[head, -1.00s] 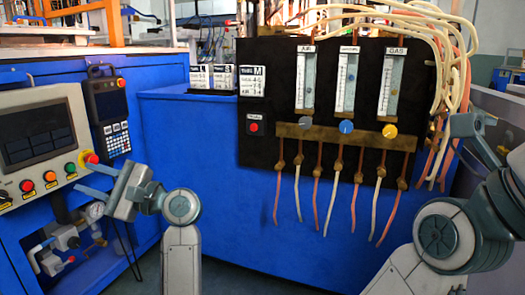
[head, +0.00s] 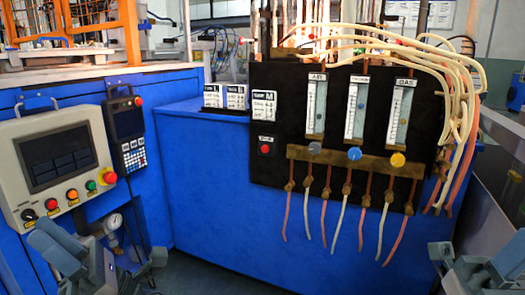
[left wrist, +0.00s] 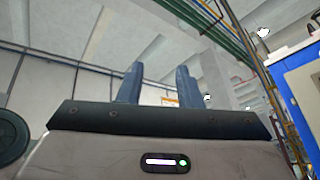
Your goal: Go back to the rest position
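My left gripper (head: 58,242) is low at the left edge of the head view, below the control panel (head: 55,160). In the left wrist view its two blue-grey fingers (left wrist: 157,85) point up, stand apart and have nothing between them. Part of my right arm's end (head: 445,258) shows at the bottom right of the head view. Its fingers cannot be made out clearly. No object is seen in either gripper.
The blue cabinet (head: 210,185) carries a black flowmeter board with blue (head: 354,153) and yellow knobs (head: 397,160) and hanging tubes. A red emergency button (head: 109,177) is on the control panel's right side. A handheld pendant (head: 128,135) hangs beside it.

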